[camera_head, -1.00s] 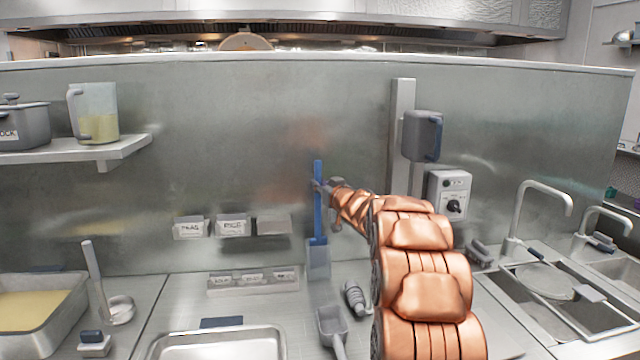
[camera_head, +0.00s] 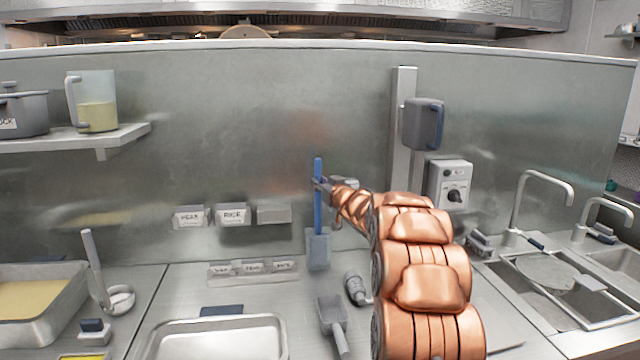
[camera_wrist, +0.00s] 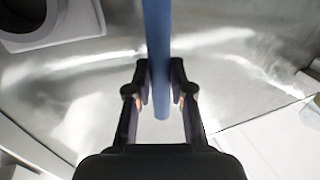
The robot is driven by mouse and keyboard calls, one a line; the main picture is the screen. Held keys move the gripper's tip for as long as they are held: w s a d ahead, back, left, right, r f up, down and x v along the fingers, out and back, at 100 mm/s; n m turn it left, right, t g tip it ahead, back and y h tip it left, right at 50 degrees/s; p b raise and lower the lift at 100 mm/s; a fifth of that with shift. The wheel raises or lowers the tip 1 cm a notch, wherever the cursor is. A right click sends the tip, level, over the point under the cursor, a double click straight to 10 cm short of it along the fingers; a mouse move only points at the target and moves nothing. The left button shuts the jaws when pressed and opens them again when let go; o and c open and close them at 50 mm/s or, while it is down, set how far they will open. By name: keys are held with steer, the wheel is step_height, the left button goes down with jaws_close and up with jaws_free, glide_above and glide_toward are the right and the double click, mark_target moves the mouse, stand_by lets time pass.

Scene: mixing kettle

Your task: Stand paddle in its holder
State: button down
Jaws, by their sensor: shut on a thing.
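The blue paddle (camera_head: 318,205) stands upright near the back wall. My gripper (camera_head: 322,185) is shut on its shaft near the top. In the wrist view the blue shaft (camera_wrist: 157,50) runs between the two fingers of my gripper (camera_wrist: 159,92).
Labelled small bins (camera_head: 232,215) hang left of the paddle. A grey scoop (camera_head: 332,315) and a grey cylindrical tool (camera_head: 355,287) lie on the counter below the holder. A wall control box (camera_head: 450,185) and a sink (camera_head: 545,290) are at right. A metal tray (camera_head: 165,345) is at front left.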

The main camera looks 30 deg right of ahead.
steer(key=c, duration=0.9)
jaws_free()
steer(key=shift+c, duration=0.2)
steer(key=shift+o, duration=0.4)
steer(key=o, duration=0.4)
steer(key=shift+s, duration=0.1)
steer(key=s, duration=0.6)
steer(key=shift+s+a, duration=0.35)
steer(key=shift+s, duration=0.05)
steer(key=shift+a, duration=0.1)
